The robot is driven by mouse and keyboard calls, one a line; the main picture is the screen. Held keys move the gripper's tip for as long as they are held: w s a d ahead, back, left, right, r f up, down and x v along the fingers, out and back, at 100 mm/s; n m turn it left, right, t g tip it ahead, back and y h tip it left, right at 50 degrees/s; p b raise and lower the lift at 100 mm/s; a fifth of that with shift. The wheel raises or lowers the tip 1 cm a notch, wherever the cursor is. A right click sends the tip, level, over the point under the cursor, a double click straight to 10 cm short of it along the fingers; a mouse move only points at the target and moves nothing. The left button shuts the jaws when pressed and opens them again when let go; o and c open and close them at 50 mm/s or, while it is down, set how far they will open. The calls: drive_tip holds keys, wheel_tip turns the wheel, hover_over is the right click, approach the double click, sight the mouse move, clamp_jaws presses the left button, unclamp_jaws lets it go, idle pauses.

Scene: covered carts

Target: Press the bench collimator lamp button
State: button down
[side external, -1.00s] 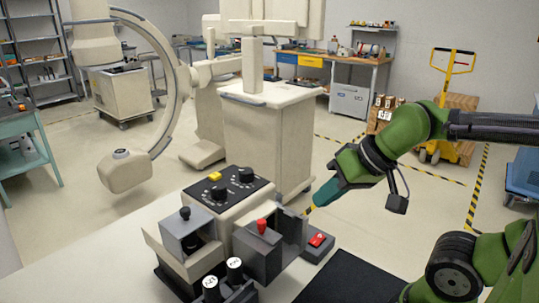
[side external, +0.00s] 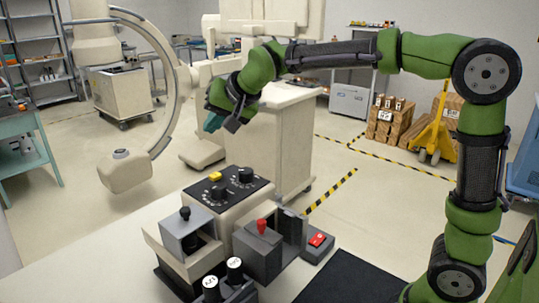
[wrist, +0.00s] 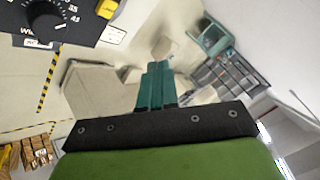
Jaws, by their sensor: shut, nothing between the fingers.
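A black panel (side external: 231,189) on top of the cream bench console carries a square yellow button (side external: 215,176) and two black knobs. The yellow button also shows at the top left of the wrist view (wrist: 107,8), beside a knob (wrist: 45,20). No readable label names the lamp button. A red button (side external: 318,240) sits on a low grey box at the console's right. My gripper (side external: 211,123) is above and behind the panel, apart from it. Its teal fingers (wrist: 158,66) are shut and empty in the wrist view.
A red lever (side external: 261,226) stands in a grey housing, and a black-knobbed lever (side external: 185,213) is to its left. Two white-capped knobs (side external: 234,266) are in front. A tall cream cart (side external: 262,140) stands behind the console. A black mat (side external: 345,280) lies at front right.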

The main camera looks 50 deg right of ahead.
sight(219, 176)
idle(0.4)
drive_tip(key=shift+f, duration=4.45)
drive_tip(key=shift+f, duration=0.1)
drive_tip(key=shift+f, duration=0.3)
drive_tip(key=shift+f, duration=0.4)
drive_tip(key=shift+r, duration=0.85)
drive_tip(key=shift+r, duration=2.5)
